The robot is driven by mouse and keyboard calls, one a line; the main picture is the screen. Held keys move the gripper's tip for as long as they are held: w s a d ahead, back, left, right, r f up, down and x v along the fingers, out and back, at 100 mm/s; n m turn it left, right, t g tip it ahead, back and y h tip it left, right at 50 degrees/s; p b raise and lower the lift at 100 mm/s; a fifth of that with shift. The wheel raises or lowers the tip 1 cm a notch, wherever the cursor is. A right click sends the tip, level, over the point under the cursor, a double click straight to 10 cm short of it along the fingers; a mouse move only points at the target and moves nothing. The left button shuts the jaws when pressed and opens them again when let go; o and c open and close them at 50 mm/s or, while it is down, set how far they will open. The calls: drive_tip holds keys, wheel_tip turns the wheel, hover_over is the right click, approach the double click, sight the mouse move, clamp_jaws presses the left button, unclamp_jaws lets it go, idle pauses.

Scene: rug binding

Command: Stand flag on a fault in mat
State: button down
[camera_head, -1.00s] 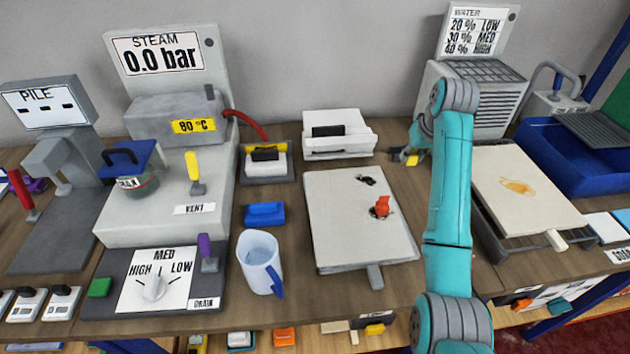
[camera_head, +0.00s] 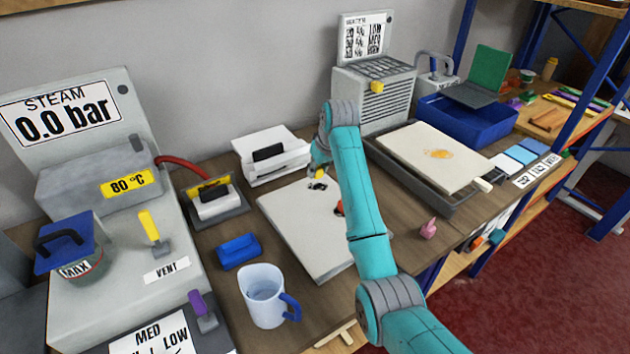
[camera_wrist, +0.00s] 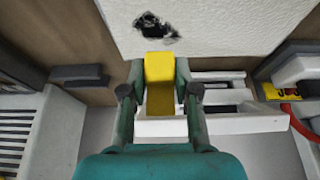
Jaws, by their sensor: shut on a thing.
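The pale mat (camera_head: 285,215) lies on the table and shows at the top of the wrist view (camera_wrist: 235,25). A dark ragged fault (camera_head: 317,186) is near its back edge; the same fault (camera_wrist: 156,27) appears just beyond my gripper in the wrist view. An orange-red flag (camera_head: 339,208) stands on the mat, partly hidden behind my arm. My gripper (camera_wrist: 160,95) is shut on a yellow flag (camera_wrist: 159,70), held close to the fault. In the head view my gripper (camera_head: 319,168) is at the mat's back edge. Whether the yellow flag touches the mat is unclear.
A white device (camera_head: 270,160) stands just behind the mat. A blue block (camera_head: 239,251) and a water jug (camera_head: 262,297) are to its left. A tray with a stained mat (camera_head: 430,155) is to the right. A pink piece (camera_head: 428,229) lies on the table.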

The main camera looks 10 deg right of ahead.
sight(320, 176)
drive_tip(key=shift+d+f, duration=0.15)
drive_tip(key=shift+f, duration=1.85)
drive_tip(key=shift+f, duration=0.15)
drive_tip(key=c, duration=0.9)
unclamp_jaws()
drive_tip(key=shift+o, duration=0.2)
drive_tip(key=v, duration=1.2)
drive_tip(key=shift+s, duration=0.15)
